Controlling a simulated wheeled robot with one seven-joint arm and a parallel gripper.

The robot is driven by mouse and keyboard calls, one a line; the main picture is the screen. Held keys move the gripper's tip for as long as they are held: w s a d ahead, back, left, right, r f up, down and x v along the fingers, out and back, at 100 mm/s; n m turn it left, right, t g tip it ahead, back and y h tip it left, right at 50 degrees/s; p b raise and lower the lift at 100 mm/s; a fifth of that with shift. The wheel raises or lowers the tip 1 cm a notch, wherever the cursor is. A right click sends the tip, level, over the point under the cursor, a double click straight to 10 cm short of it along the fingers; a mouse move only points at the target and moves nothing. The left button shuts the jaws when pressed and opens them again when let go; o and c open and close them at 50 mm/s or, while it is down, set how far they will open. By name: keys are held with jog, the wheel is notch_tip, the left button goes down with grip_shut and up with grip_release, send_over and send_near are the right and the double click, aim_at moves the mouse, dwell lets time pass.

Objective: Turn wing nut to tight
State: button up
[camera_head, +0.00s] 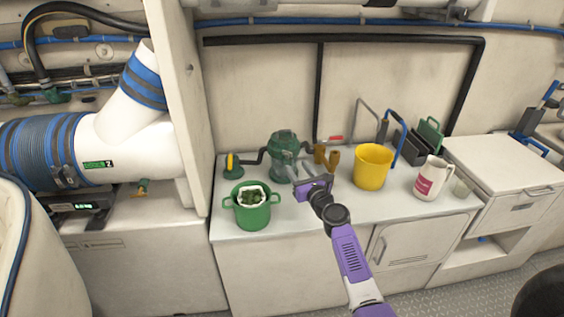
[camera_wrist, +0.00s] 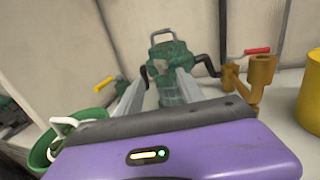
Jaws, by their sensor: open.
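A dark green strainer-like unit (camera_head: 284,155) stands on the white counter with a black pipe on each side. In the wrist view the green unit (camera_wrist: 172,62) is straight ahead, with a loop handle on top. My gripper (camera_head: 305,172) is just in front and to the right of it in the head view. In the wrist view my gripper (camera_wrist: 161,82) is open, its two grey fingers pointing at the unit's upper body. A small grey-green piece shows between the fingertips; I cannot tell whether it is the wing nut. I cannot tell whether the fingers touch anything.
A brass fitting (camera_head: 326,156) with a red lever, a yellow bucket (camera_head: 372,167) and a white jug (camera_head: 431,178) stand to the right.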

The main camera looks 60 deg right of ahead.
aim_at(288, 156)
jog(key=shift+b+x, duration=1.15)
jog(key=shift+x, duration=2.7)
jog(key=shift+c, duration=0.3)
